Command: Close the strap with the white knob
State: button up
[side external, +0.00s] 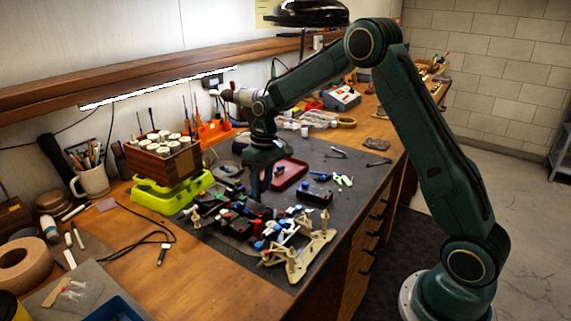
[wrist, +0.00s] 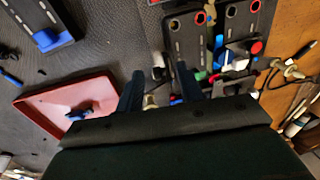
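The RC racecar's dark chassis (side external: 240,218) lies on the grey mat, with red, blue and white parts on it; part of it also shows in the wrist view (wrist: 185,50). My gripper (side external: 258,190) points down just behind the chassis. In the wrist view my gripper's two dark fingers (wrist: 160,85) are apart, beside the chassis edge. A small pale piece (wrist: 150,102) shows between them; I cannot tell if it is the white knob or if it is touched. A red knob (wrist: 257,47) sits on the chassis. The strap cannot be made out clearly.
A red tray (side external: 296,176) lies behind my gripper. A black block with a blue part (side external: 315,193) is to the right. A beige frame (side external: 300,262) stands at the mat's front. A lime green stand (side external: 165,200) and a wooden box (side external: 165,162) are at the left.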

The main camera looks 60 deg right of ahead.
grip_shut()
jog(key=shift+a+r+h, duration=0.1)
jog(key=shift+r+h, duration=0.05)
jog(key=shift+h, duration=0.15)
dwell(0.6)
jog(key=shift+a+r+h, duration=0.1)
jog(key=shift+a+h, duration=0.35)
jog(key=shift+h, duration=0.55)
jog(key=shift+a+h, duration=0.45)
jog(key=shift+h, duration=0.55)
jog(key=a+h, duration=0.1)
jog(key=h, duration=0.2)
jog(key=shift+a, duration=0.1)
jog(key=shift+a+f+h, duration=0.15)
jog(key=shift+a+h, duration=0.05)
jog(key=shift+h, duration=0.5)
jog(key=shift+a+f+h, duration=0.1)
jog(key=shift+a+h, duration=0.1)
jog(key=shift+h, duration=0.5)
